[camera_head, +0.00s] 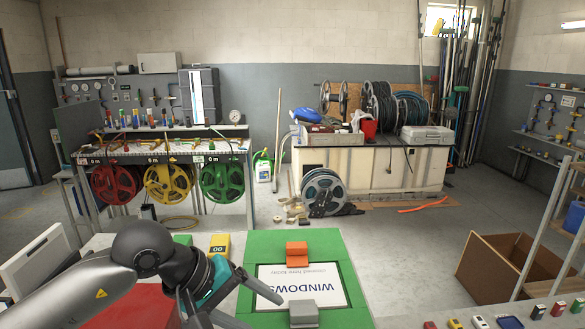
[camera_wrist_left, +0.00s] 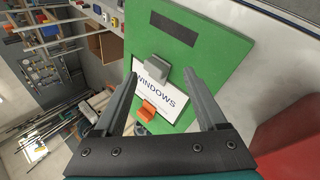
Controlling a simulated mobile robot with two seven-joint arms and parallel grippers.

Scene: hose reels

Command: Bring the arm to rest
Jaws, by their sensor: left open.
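My left gripper (camera_head: 260,309) is open, with empty space between its two fingers. It comes in from the left over the front bench, beside a green board (camera_head: 335,242). In the left wrist view my gripper (camera_wrist_left: 160,76) has its fingers spread, with the board (camera_wrist_left: 215,100) beyond them. A white card (camera_head: 300,290) reading "WINDOWS" lies on the board, between an orange block (camera_head: 297,254) and a grey block (camera_head: 303,313). My right gripper is not in view.
A yellow device (camera_head: 220,245) stands left of the board, near a red surface (camera_head: 120,306). Several small coloured items lie at the bench's right front. Behind are red (camera_head: 114,184), yellow and green reels, a cardboard box (camera_head: 505,268) and open floor.

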